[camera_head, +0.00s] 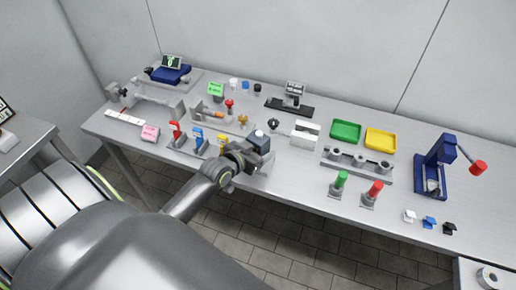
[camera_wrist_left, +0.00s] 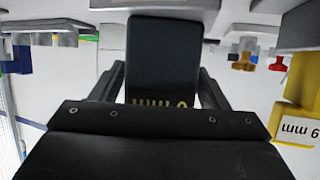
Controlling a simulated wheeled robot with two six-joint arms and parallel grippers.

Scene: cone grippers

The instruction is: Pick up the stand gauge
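No label names the stand gauge, so I cannot tell for certain which thing it is. A dark block (camera_head: 261,143) with a light knob on top stands at the table's front middle. In the left wrist view the dark block (camera_wrist_left: 164,60) has gold lettering, partly cut off by the gripper body. My left gripper (camera_head: 247,152) is at this block. In the wrist view its fingers lie on either side of the block, very near its sides; whether they touch is unclear. A small device with a display (camera_head: 293,92) stands on a black base behind. My right gripper is not in view.
Left of the gripper stand red (camera_head: 175,131), blue (camera_head: 198,138) and yellow (camera_head: 222,143) pieces in holders. To the right are a green tray (camera_head: 345,131), a yellow tray (camera_head: 381,140), a grey rack (camera_head: 356,166) and a blue press (camera_head: 436,165).

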